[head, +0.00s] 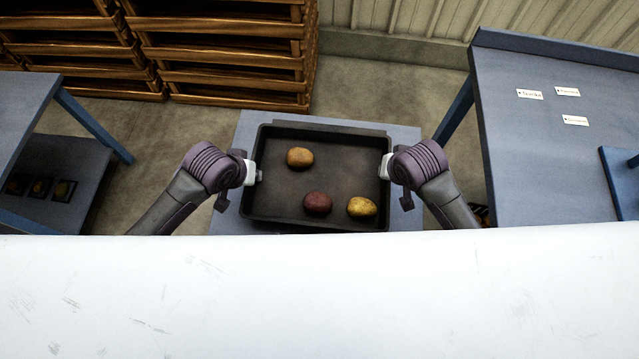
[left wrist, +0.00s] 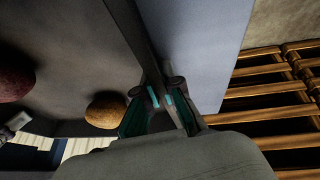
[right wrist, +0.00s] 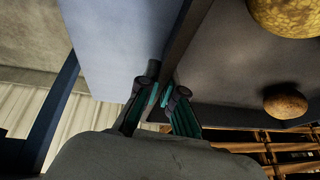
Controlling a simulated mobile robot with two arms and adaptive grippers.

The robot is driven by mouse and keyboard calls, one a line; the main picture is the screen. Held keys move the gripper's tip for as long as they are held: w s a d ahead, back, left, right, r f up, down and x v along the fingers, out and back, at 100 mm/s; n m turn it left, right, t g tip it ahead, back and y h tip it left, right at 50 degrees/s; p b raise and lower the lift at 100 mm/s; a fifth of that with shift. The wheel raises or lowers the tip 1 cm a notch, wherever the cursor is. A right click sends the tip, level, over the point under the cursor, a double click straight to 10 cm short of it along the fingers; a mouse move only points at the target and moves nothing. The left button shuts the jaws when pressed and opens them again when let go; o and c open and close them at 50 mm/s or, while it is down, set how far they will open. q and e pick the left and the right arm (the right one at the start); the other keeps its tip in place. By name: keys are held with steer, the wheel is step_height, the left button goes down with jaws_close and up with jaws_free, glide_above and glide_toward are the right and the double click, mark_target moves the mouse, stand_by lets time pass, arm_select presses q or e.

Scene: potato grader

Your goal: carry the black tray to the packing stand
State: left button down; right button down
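The black tray (head: 345,212) is in the middle of the head view, over a small blue-grey surface (head: 408,133). It holds a tan potato (head: 299,157), a red potato (head: 317,203) and a yellow potato (head: 361,206). My left gripper (head: 257,176) is at its left wall; in the left wrist view its teal pads (left wrist: 161,98) close on both sides of the wall. My right gripper (head: 386,168) is at the right wall, and its pads (right wrist: 160,95) pinch that wall in the right wrist view. I cannot tell whether the tray rests on the surface or hangs just above it.
A blue table with small white labels (head: 570,170) stands at the right. Another blue table (head: 28,105) with a lower shelf (head: 75,165) is at the left. Wooden crates (head: 225,55) are stacked behind. A white surface (head: 320,300) fills the front. Bare floor (head: 180,130) shows between.

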arm_select(q)
steer(key=shift+d+f, duration=0.1)
steer(key=shift+f, duration=0.1)
arm_select(e)
steer(key=shift+f, duration=0.35)
arm_select(q)
steer(key=c, duration=1.3)
jaws_free()
arm_select(e)
steer(key=c, duration=1.3)
jaws_free()
steer(key=shift+d, duration=0.15)
steer(key=shift+f, duration=0.1)
arm_select(q)
steer(key=v, duration=0.5)
steer(key=a+v, duration=0.1)
steer(key=v, duration=0.1)
steer(key=shift+s, duration=0.2)
arm_select(e)
steer(key=shift+s, duration=0.1)
arm_select(q)
steer(key=shift+d+r, duration=0.4)
steer(key=shift+r, duration=0.15)
arm_select(e)
steer(key=v, duration=0.8)
steer(key=shift+r, duration=0.35)
arm_select(q)
steer(key=shift+s, duration=0.1)
arm_select(e)
steer(key=shift+a, duration=0.2)
